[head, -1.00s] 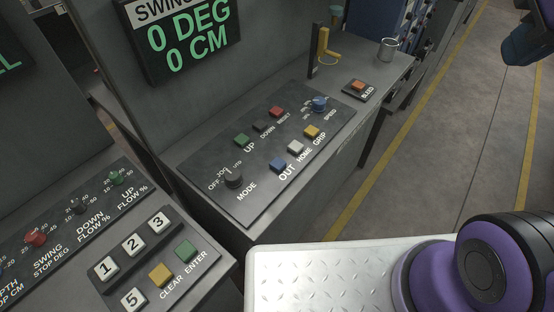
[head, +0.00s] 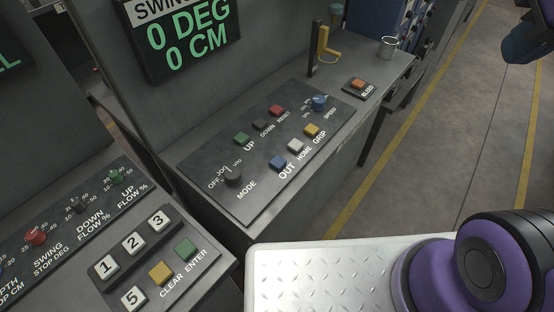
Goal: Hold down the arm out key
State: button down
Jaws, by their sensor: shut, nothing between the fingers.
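The arm out key is the blue square key (head: 278,162) marked OUT, on the sloped dark panel (head: 220,203) in the middle of the head view. Nothing touches or covers it. A white HOME key (head: 295,146) and a yellow GRIP key (head: 311,131) sit in the same row to its upper right. The black MODE knob (head: 233,176) is to its left. The display (head: 182,35) above reads 0 DEG and 0 CM. My gripper is not clearly in view; only purple and black parts of my arm show at the lower right.
Green UP (head: 241,138), black DOWN (head: 260,126) and red RESET (head: 276,111) keys sit behind the OUT row, with a blue SPEED knob (head: 319,103). An orange BLEED button (head: 358,85), a yellow-handled item (head: 325,51) and a metal cup (head: 388,47) stand farther back. A numbered keypad (head: 134,243) is lower left.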

aim_at(277, 162)
jog(key=i+l+u, duration=0.2)
jog(key=l, duration=0.15)
jog(key=i+l+u, duration=0.15)
jog(key=l, duration=0.25)
jog(key=i+l+u, duration=0.2)
jog(key=l, duration=0.2)
